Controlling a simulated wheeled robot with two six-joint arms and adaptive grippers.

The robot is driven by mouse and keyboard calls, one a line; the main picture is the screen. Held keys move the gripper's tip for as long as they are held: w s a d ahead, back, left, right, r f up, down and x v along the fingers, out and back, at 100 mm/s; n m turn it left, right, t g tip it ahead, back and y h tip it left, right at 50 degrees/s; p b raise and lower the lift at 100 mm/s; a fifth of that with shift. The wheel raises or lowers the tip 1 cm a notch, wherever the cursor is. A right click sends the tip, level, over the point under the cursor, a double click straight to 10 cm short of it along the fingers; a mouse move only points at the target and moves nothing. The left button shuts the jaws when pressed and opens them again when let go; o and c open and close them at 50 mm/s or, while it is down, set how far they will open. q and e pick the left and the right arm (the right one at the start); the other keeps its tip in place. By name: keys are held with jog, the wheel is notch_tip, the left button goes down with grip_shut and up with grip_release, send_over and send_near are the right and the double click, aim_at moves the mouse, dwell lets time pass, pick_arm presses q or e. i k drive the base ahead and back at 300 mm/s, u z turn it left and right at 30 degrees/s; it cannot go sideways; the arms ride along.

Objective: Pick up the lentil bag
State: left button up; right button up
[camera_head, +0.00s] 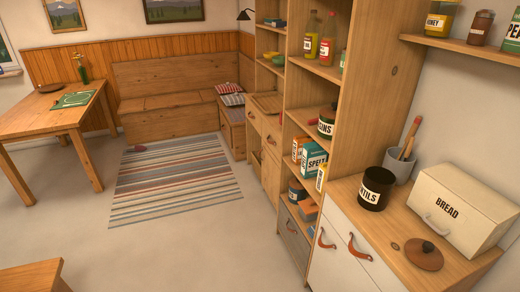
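No bag that I can read as lentils shows in the head view. A black canister (376,189) with a white label ending in "NTILS" stands on the wooden counter (400,228) at the right. A teal and white pack marked "SPELT" (313,160) stands on a shelf left of it, beside an orange pack (300,147). A narrow white and yellow pack (321,177) stands at that shelf's right end; its label is too small to read. Neither of my grippers is in view.
A bread box (462,210), a utensil pot (398,165) and a round wooden lid (424,254) sit on the counter. Leather pulls (358,249) hang on the white fronts below. The floor (200,240) beside the striped rug (170,180) is clear. A table (50,118) stands left.

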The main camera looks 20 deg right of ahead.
aim_at(298, 141)
jog(key=u, duration=0.05)
jog(key=i, duration=3.05)
jog(key=z, duration=3.7)
